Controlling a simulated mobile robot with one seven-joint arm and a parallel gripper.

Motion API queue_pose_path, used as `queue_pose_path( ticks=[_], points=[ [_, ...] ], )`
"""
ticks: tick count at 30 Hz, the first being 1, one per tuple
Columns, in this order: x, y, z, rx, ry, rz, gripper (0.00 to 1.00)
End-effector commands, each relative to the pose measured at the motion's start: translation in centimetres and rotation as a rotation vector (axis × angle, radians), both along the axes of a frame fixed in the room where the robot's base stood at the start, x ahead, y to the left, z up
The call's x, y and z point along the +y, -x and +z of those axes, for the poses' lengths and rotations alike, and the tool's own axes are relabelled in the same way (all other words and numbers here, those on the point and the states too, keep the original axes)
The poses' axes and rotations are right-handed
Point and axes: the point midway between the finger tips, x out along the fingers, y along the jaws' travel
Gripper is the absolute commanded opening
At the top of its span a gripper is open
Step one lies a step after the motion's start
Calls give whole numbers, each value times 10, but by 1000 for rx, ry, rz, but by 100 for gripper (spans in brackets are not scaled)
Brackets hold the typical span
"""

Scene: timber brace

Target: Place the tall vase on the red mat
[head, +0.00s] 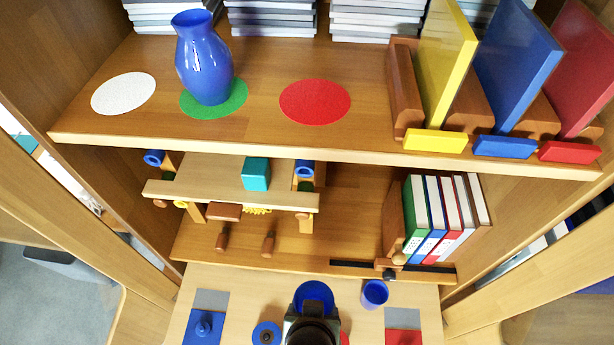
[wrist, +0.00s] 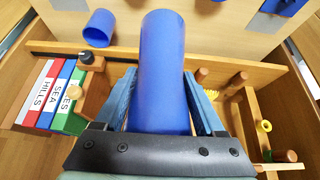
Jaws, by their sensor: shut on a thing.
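My gripper (wrist: 162,100) is shut on a tall plain blue cylinder (wrist: 162,60), which stands out between its two fingers in the wrist view. In the head view my gripper (head: 312,325) is at the bottom centre, with the cylinder's round blue end (head: 313,292) showing in front of it. The red mat (head: 315,102) lies bare on the upper shelf. A blue vase with a narrow neck (head: 204,60) stands upright on the green mat (head: 232,104) to its left. I cannot tell from shape alone whether the held cylinder is a vase.
A white mat (head: 123,93) lies bare at the shelf's left. Coloured panels in a wooden rack (head: 405,95) stand right of the red mat. Below are a small bench with a teal cube (head: 256,173) and several books (head: 440,215). A blue cup (head: 374,293) stands beside my gripper.

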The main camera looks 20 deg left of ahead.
Motion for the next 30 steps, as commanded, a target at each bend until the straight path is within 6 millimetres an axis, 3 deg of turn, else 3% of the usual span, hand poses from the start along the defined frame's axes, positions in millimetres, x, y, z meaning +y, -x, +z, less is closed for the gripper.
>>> queue_pose_path(
  ticks=[1,3,16,30],
  points=[
    [2,-5,36,-8,-1,2,0],
    [4,-8,62,-9,1,2,0],
    [14,-20,220,-9,4,4,0],
    [21,-17,381,-6,0,-2,0]
  ],
)
